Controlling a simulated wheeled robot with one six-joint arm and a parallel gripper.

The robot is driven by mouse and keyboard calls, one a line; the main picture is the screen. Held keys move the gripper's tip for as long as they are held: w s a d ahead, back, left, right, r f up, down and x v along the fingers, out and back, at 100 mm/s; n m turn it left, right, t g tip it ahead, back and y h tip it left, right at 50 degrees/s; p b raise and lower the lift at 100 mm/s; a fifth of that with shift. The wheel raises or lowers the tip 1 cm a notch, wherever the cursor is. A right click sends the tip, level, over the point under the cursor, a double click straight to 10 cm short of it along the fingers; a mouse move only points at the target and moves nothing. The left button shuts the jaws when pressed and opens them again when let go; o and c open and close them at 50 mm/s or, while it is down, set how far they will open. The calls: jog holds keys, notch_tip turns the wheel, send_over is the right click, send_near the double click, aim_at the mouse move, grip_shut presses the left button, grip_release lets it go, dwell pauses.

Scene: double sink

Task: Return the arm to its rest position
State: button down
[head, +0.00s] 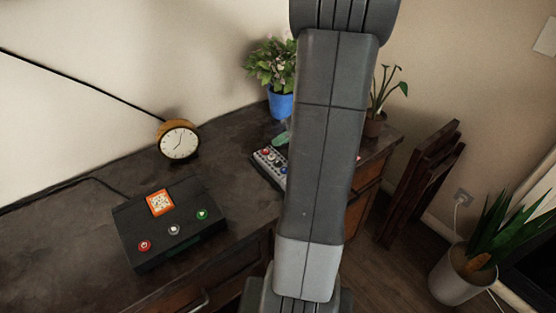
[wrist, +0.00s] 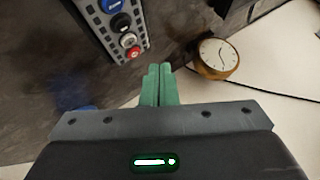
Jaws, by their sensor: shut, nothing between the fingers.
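My gripper (wrist: 158,86) shows in the wrist view with its two green fingers pressed together and nothing between them. It is above the dark desk, beside a grey panel with coloured buttons (wrist: 112,25). In the head view my arm stands upright across the middle of the picture. A bit of green from my gripper (head: 281,139) shows just left of the arm, over the button panel (head: 268,165). The arm hides the rest of the gripper and part of the panel.
A round clock (head: 178,142) and a black box with buttons (head: 170,222) stand on the desk (head: 100,290). A blue flowerpot (head: 280,104) and a brown plant pot (head: 374,124) stand behind. A folded wooden chair (head: 420,180) and a floor plant (head: 462,275) are at right.

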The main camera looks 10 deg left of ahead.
jog(key=shift+f, duration=0.1)
dwell(0.5)
notch_tip(320, 180, down, 2)
jog(key=shift+b, duration=0.6)
jog(key=r+p, duration=0.1)
jog(key=p, duration=0.2)
jog(key=shift+p, duration=0.3)
jog(key=shift+p, duration=0.45)
jog(key=shift+r+p, duration=0.15)
jog(key=shift+p, duration=0.2)
notch_tip(320, 180, up, 5)
jog(key=shift+f+p, duration=0.15)
jog(key=shift+p, duration=0.4)
jog(key=shift+f, duration=0.1)
